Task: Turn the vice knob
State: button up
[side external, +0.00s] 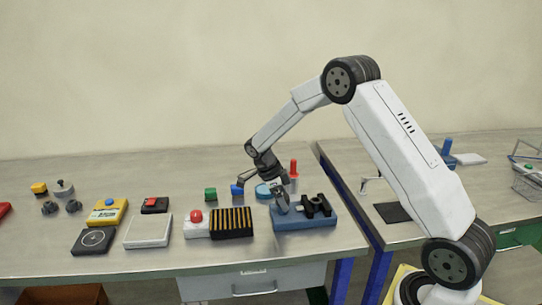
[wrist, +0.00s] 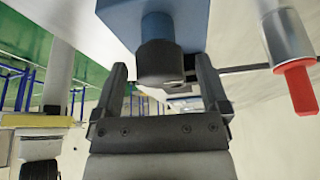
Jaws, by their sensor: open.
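The vice is a blue block (side external: 306,222) with black parts on top, near the right front of the table in the side view. In the wrist view its blue body (wrist: 118,16) is at the top, with a dark round knob (wrist: 158,60) on a blue shaft. My gripper (wrist: 161,66) is open, with one finger on each side of the knob. A gap shows between the knob and each finger. In the side view my gripper (side external: 281,199) is low at the left end of the vice, and the knob is hard to make out there.
A black-and-yellow striped block (side external: 232,223) and a red-button box (side external: 197,226) stand left of the vice. A light-blue round piece (side external: 263,191) and a red post (side external: 294,169) are behind. In the wrist view a red-tipped silver cylinder (wrist: 286,38) is close on the right.

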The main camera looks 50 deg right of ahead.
jog(key=shift+r, duration=0.1)
jog(key=v, duration=0.7)
jog(key=shift+r, duration=0.25)
jog(key=shift+w+a, duration=0.1)
jog(key=shift+a, duration=0.05)
jog(key=s+a+f+n+t+y, duration=0.1)
jog(key=s+a+n+t, duration=0.2)
jog(key=s+a+n, duration=0.4)
jog(key=s+a+f+n+t+y, duration=0.1)
jog(key=s+a+n+t, duration=0.2)
jog(key=n, duration=1.8)
jog(key=s+a, duration=0.4)
jog(key=s, duration=0.3)
jog(key=shift+s+a+f+n+y, duration=0.2)
jog(key=shift+s+f+n+y, duration=0.1)
jog(key=shift+f+y, duration=0.1)
